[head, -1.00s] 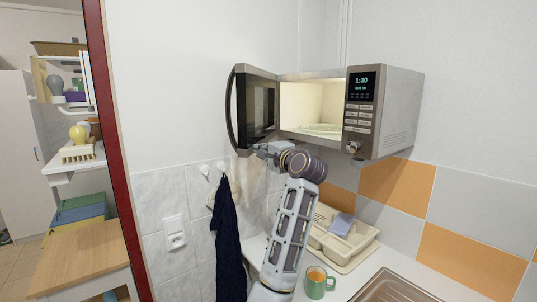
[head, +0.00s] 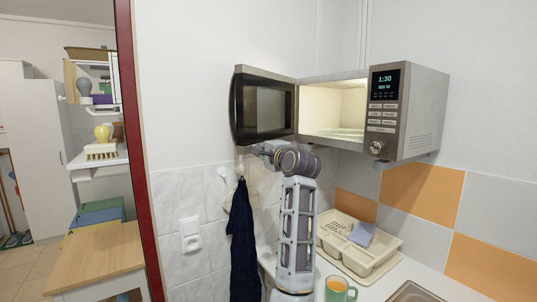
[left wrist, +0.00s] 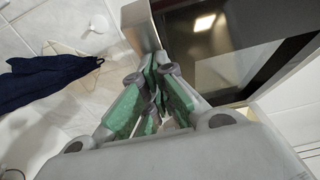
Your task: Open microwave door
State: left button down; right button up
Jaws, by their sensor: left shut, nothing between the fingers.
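The microwave (head: 425,115) is mounted on the wall, with a lit display and a control panel on its right. Its door (head: 265,105) stands wide open to the left, with the dark window showing. The lit cavity (head: 330,108) is visible with a plate inside. My left arm reaches up from below, and my left gripper (head: 262,149) is just under the door's lower edge. In the left wrist view, the green-padded fingers (left wrist: 158,95) are shut and empty beside the dark door panel (left wrist: 235,50). Whether they touch it is unclear. My right gripper is not in view.
A dark blue towel (head: 243,240) hangs on the tiled wall below the door. A dish rack (head: 345,250) and a green mug (head: 337,290) stand on the counter below. A red door frame (head: 143,170) and a wooden-topped table (head: 95,258) are at left.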

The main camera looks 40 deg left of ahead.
pick_arm(q)
jog(key=shift+a, duration=0.15)
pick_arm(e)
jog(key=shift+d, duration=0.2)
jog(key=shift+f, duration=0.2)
